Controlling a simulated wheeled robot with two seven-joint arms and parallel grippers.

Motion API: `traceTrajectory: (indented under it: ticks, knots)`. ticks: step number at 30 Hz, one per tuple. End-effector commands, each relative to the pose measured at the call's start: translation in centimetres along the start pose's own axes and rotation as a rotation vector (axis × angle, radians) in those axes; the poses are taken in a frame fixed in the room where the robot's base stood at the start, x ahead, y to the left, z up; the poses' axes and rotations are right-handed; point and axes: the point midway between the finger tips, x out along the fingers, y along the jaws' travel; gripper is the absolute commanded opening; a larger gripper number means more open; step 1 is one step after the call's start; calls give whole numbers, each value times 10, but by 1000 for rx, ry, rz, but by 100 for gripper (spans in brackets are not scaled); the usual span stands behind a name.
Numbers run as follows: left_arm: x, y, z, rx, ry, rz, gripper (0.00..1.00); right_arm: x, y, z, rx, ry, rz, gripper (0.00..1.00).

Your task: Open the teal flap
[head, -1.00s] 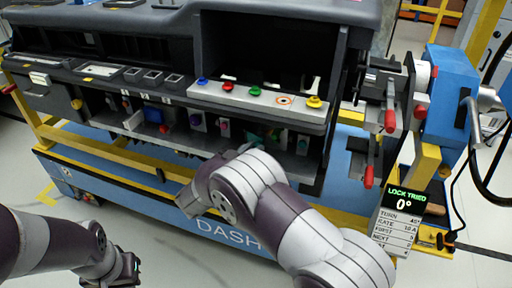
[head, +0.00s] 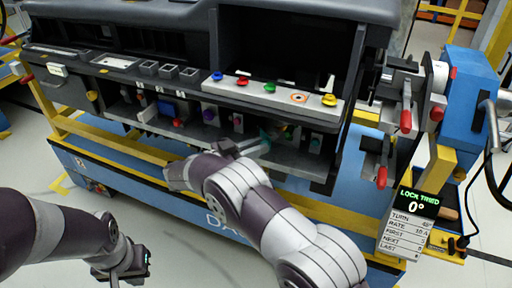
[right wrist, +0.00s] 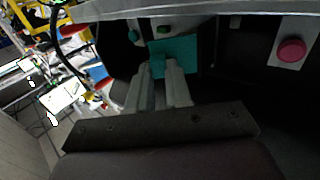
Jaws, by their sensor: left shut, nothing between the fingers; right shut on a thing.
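The teal flap (right wrist: 188,47) is a flat teal panel under the ledge in the right wrist view. In the head view a small teal piece (head: 265,139) shows beside my right gripper (head: 255,147). In the right wrist view the right gripper (right wrist: 165,68) has its fingertips close together on a small teal part at the flap's lower left. The fingers hide some of the flap. My left gripper (head: 132,272) is shut and empty, low at the left in front of the dashboard module.
A ledge with coloured buttons (head: 276,92) runs above the flap's bay. A pink button (right wrist: 291,50) is to the right in the wrist view. A yellow rail (head: 150,152) crosses below. Clamps with red handles (head: 405,121) and a "LOCK TRIED 0°" display (head: 416,200) stand at right.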

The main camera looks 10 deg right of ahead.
Motion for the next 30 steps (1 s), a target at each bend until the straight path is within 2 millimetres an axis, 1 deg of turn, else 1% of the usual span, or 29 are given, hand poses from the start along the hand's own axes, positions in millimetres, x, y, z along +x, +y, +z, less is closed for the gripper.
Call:
traceTrajectory:
  ticks: [4, 5, 6, 7, 14, 17, 20, 27, 30]
  knots:
    - [0, 0, 0, 0, 0, 0, 0, 0, 0, 0, 0, 1, 0, 0]
    - [0, 0, 0, 0, 0, 0, 0, 0, 0, 0, 0, 1, 0, 25]
    - [0, 0, 0, 0, 0, 0, 0, 0, 0, 0, 0, 1, -1, 38]
    - [0, 0, 0, 0, 0, 0, 0, 0, 0, 0, 0, 1, -1, 45]
    - [0, 0, 0, 0, 0, 0, 0, 0, 0, 0, 0, 1, -1, 45]
    - [0, 0, 0, 0, 0, 0, 0, -4, 0, 0, 1, 1, -2, 45]
    - [-1, 0, 0, 0, 0, 0, 0, -22, 0, 0, 2, 0, -4, 45]
    - [-1, 0, 0, 0, 0, 0, 0, -88, 0, 1, 1, 0, -4, 45]
    - [-1, 0, 0, 0, 0, 0, 0, -108, 0, 1, 1, 0, -3, 45]
